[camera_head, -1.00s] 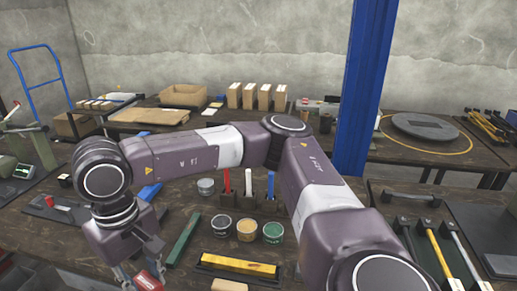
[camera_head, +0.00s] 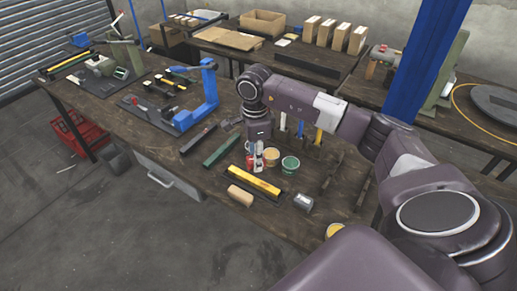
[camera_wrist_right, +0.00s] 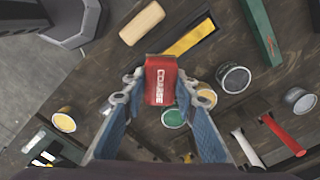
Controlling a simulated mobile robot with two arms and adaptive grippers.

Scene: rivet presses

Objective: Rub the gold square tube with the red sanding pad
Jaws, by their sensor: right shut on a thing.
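The gold square tube (camera_head: 263,183) lies in a dark holder near the front edge of the bench. It also shows near the top of the right wrist view (camera_wrist_right: 188,40), partly hidden behind the pad. My right gripper (camera_head: 254,158) is shut on the red sanding pad (camera_wrist_right: 160,82), which bears the word COARSE. In the head view the gripper points down just behind the tube, and the pad (camera_head: 258,163) is small there. I cannot tell whether the pad touches the tube. My left gripper is not in view.
A wooden block (camera_head: 240,195) lies in front of the tube. A green bar (camera_head: 222,149) lies to its left. Open paint cans (camera_head: 290,165) stand behind and right of it. A grey metal piece (camera_head: 303,202) is at its right. A blue press (camera_head: 200,103) stands further left.

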